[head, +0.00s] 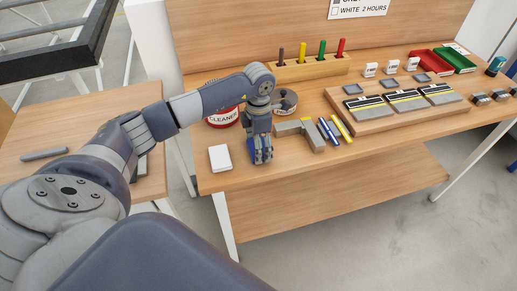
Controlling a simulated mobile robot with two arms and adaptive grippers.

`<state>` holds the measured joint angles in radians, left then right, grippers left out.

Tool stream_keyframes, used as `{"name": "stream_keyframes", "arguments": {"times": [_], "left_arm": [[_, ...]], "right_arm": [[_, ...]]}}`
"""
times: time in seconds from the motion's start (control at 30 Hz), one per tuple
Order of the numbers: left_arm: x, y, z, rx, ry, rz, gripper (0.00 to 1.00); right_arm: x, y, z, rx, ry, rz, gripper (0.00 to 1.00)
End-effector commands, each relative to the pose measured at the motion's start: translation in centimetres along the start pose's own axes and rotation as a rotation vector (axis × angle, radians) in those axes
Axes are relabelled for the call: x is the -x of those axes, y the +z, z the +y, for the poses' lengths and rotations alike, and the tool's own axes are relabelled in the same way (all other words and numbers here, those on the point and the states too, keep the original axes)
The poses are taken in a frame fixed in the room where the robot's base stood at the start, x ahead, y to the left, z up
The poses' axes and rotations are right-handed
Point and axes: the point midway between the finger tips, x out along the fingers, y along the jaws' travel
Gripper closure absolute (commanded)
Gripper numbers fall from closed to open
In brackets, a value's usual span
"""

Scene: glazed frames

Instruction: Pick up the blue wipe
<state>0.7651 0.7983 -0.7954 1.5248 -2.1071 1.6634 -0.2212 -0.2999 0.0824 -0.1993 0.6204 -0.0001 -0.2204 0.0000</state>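My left arm reaches in from the left of the head view, over the near left part of the wooden workbench (290,175). My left gripper (260,158) points down at the bench top, just right of a white block (220,158). A little blue (251,150) shows beside and behind its fingers; this may be the blue wipe, mostly hidden by the gripper. I cannot tell whether the fingers are apart or closed on it. My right gripper is not in view.
A cleaner tin (222,119) stands behind my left wrist. A grey angled piece (301,130) and blue and yellow markers (342,129) lie to the right. Behind are a marker rack (311,69), a wooden tray (395,116), and red (431,63) and green (457,62) bins.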

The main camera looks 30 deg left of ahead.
Motion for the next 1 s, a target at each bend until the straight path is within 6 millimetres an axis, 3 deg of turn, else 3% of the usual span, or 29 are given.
{"name": "stream_keyframes", "arguments": {"times": [0.47, 0.73, 1.0], "left_arm": [[0.2, 0.0, 0.0, 0.0, 0.0, 0.001, 0.42], [3.1, 0.1, 0.2, 0.0, 0.004, -0.004, 0.42], [3.6, -3.4, -4.4, -0.004, 0.002, 0.002, 0.42]], "right_arm": [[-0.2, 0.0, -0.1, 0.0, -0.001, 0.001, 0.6], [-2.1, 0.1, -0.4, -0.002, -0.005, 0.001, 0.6], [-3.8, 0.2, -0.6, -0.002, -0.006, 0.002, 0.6]]}}
